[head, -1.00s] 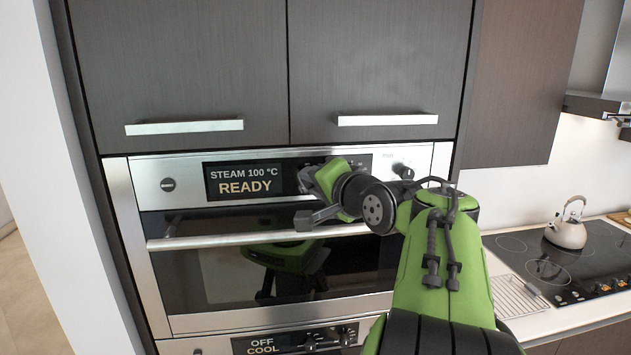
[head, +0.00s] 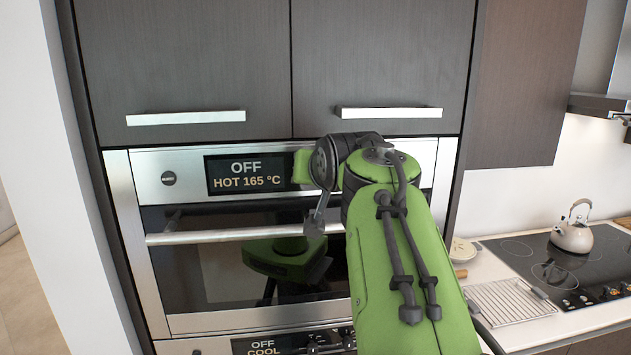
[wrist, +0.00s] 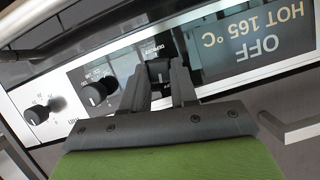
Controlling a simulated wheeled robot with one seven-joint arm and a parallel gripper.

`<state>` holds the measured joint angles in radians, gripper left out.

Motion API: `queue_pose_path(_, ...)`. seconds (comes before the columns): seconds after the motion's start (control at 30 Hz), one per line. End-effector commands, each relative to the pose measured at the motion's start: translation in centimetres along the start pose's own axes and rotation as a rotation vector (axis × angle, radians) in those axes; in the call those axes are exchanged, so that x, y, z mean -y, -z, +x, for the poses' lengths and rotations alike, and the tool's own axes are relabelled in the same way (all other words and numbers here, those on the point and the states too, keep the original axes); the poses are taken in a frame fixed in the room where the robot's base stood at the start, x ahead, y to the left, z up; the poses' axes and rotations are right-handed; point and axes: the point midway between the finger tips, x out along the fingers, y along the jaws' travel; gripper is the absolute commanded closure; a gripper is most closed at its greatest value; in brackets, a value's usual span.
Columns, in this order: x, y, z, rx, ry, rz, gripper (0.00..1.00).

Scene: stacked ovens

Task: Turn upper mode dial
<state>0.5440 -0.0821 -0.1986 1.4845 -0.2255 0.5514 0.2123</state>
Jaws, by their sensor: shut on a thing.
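The upper oven's panel (head: 400,153) has a display (head: 246,173) reading "OFF" and "HOT 165 °C". In the wrist view the same display (wrist: 252,40) appears upside down. The dial nearest it, the upper mode dial (wrist: 159,74), is a black knob with a light pointer mark. My gripper (wrist: 160,68) is shut on this dial, one finger on each side of it. In the head view my arm hides the dial and my fingertips.
Two more black knobs, the middle knob (wrist: 95,93) and the end knob (wrist: 38,113), sit along the panel. The oven door handle (head: 190,236) runs below the panel. Cabinet handles (head: 390,112) are above. A kettle (head: 573,236) stands on the hob at right.

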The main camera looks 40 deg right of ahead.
Motion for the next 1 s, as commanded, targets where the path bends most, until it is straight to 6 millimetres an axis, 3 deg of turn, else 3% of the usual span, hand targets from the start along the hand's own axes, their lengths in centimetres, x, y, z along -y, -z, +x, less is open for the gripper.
queue_pose_path(0.37, 0.14, -0.34, 0.17, 0.008, -0.062, -0.152, 1.0)
queue_pose_path(0.93, 0.15, -0.29, 0.17, 0.01, -0.073, -0.178, 1.0)
queue_pose_path(0.97, 0.15, -0.29, 0.17, 0.01, -0.073, -0.178, 0.68)
queue_pose_path(1.0, 0.15, -0.28, 0.17, 0.009, -0.073, -0.178, 0.62)
